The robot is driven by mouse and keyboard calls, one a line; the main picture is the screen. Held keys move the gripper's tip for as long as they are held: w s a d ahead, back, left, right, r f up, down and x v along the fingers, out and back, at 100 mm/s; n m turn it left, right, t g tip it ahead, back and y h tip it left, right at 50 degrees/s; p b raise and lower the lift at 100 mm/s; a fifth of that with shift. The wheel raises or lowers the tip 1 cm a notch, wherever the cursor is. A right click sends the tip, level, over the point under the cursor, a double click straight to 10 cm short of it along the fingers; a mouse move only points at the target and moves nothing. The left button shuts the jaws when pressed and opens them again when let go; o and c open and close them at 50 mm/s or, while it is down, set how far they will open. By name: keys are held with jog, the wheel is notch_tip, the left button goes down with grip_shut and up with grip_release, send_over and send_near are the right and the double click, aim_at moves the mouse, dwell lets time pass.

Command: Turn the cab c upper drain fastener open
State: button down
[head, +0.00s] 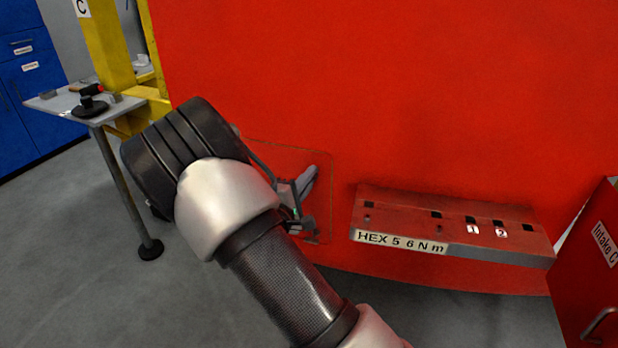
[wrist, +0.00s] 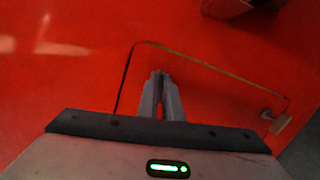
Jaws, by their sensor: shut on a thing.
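My gripper (head: 314,170) is at the red cab wall, over the upper right part of an outlined drain panel (head: 290,151). In the wrist view, its two grey fingers (wrist: 160,76) are close together, with their tips at the panel face near a rounded corner. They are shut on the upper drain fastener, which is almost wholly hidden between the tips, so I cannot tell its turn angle. A second, pale fastener (wrist: 281,124) sits by another corner of the panel, clear of the fingers. The panel (wrist: 215,68) lies flush in the wall.
A red rack (head: 400,212) labelled HEX 5 6 Nm juts out right of the panel. A red cabinet marked Intake C (head: 597,280) stands at far right. A small table (head: 62,101) with a red-and-black tool (head: 90,98) stands left, by a yellow post (head: 100,45).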

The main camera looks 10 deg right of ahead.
jog(key=n+p, duration=0.1)
jog(key=n, duration=0.3)
jog(key=shift+n, duration=0.4)
jog(key=n+p, duration=0.2)
jog(key=n, duration=0.2)
jog(key=shift+r+t, duration=0.1)
jog(key=shift+t, duration=0.2)
jog(key=n+p, duration=0.2)
jog(key=n, duration=0.2)
jog(key=shift+n+t+y+p, duration=0.3)
jog(key=shift+n+p, duration=0.65)
jog(key=shift+n, duration=0.85)
jog(key=c, duration=1.9)
grip_release()
jog(key=shift+c, duration=0.2)
